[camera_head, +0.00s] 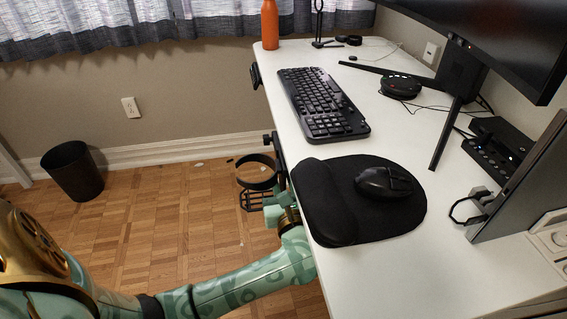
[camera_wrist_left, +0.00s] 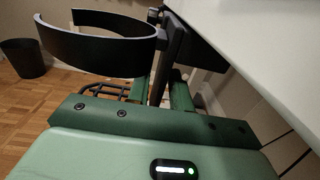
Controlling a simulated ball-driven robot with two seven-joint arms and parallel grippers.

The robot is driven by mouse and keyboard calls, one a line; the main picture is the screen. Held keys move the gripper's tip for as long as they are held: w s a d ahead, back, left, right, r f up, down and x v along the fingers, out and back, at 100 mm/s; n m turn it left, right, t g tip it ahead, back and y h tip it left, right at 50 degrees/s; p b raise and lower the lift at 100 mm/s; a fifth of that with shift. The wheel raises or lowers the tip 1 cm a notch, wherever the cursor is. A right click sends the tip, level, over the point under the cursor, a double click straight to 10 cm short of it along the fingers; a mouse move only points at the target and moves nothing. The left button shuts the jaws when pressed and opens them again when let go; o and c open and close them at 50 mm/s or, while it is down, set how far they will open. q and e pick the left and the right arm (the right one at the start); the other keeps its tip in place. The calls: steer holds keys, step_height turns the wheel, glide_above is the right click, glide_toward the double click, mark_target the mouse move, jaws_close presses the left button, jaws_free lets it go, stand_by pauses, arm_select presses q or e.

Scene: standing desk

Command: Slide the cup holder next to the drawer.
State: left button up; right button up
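The cup holder (camera_head: 257,172) is a black ring with a wire basket below it, at the left edge of the desk (camera_head: 420,268). Its ring also shows large in the left wrist view (camera_wrist_left: 100,47), with a dark upright post at the desk edge. My left gripper (camera_head: 277,206) is at the near side of the holder, below the desk top. In the left wrist view its two green fingers (camera_wrist_left: 160,90) stand apart, with the post between them; firm contact is not clear. No drawer can be made out for certain. My right gripper is out of view.
A black mouse pad (camera_head: 325,205) with a mouse (camera_head: 386,182) and a keyboard (camera_head: 322,103) lie near that edge. A small black part (camera_head: 256,76) hangs on the edge farther back. An orange bottle (camera_head: 270,24) stands at the far corner. A bin (camera_head: 73,171) stands on the floor.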

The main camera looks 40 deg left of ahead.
arm_select(q)
steer(key=shift+s+d, duration=0.1)
steer(key=shift+s+d, duration=0.25)
steer(key=shift+d, duration=0.1)
steer(key=p+v, duration=0.2)
steer(key=v, duration=1.3)
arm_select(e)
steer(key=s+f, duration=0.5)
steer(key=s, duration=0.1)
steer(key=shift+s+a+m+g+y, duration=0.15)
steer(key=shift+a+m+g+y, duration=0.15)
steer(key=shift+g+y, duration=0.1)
arm_select(q)
steer(key=shift+s+d+f, duration=0.1)
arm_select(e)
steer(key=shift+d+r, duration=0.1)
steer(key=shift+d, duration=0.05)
